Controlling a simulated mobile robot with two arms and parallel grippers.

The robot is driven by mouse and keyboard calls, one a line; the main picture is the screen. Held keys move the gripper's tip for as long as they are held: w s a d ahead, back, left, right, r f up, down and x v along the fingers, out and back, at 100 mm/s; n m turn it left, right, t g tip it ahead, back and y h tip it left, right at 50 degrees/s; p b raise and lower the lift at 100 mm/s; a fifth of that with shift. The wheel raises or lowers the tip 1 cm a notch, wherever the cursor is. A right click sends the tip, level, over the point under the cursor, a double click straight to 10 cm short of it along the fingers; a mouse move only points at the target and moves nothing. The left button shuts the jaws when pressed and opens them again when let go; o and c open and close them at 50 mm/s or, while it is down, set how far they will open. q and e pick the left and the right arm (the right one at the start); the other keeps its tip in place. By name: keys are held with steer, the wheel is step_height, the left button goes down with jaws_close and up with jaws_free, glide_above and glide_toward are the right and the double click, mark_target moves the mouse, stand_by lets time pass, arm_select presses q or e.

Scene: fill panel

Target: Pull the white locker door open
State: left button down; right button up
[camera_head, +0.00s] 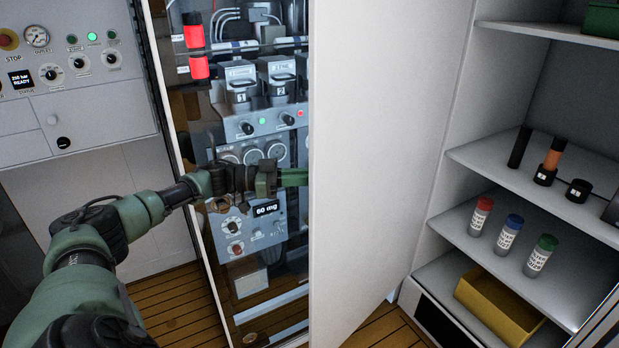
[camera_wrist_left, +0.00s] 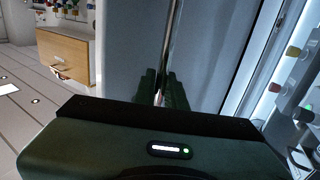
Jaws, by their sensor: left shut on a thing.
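The white locker door (camera_head: 375,150) stands swung open in the head view, its free edge toward the left and its inner face showing. My left gripper (camera_head: 292,178) reaches in from the left, and its fingertips pass out of sight behind the door's free edge. In the left wrist view, the green fingers (camera_wrist_left: 166,92) are shut around a thin upright metal bar, the handle (camera_wrist_left: 168,45), in front of a grey panel. The handle is hidden by the door in the head view. My right gripper is not in view.
The open locker's shelves (camera_head: 480,160) hold red, blue and green-capped tubes (camera_head: 508,235), dark items and a yellow bin (camera_head: 497,307). A glass-fronted machine cabinet (camera_head: 250,130) stands behind my left arm. A control panel (camera_head: 70,65) is at the far left.

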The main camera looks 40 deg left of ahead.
arm_select(q)
steer(key=c, duration=1.5)
jaws_free()
steer(key=shift+w, duration=0.2)
steer(key=b+v, duration=0.2)
steer(key=v, duration=0.5)
steer(key=shift+s+a+b, duration=0.25)
steer(key=shift+a+b, duration=0.05)
steer(key=shift+b, duration=0.05)
steer(key=shift+f, duration=0.1)
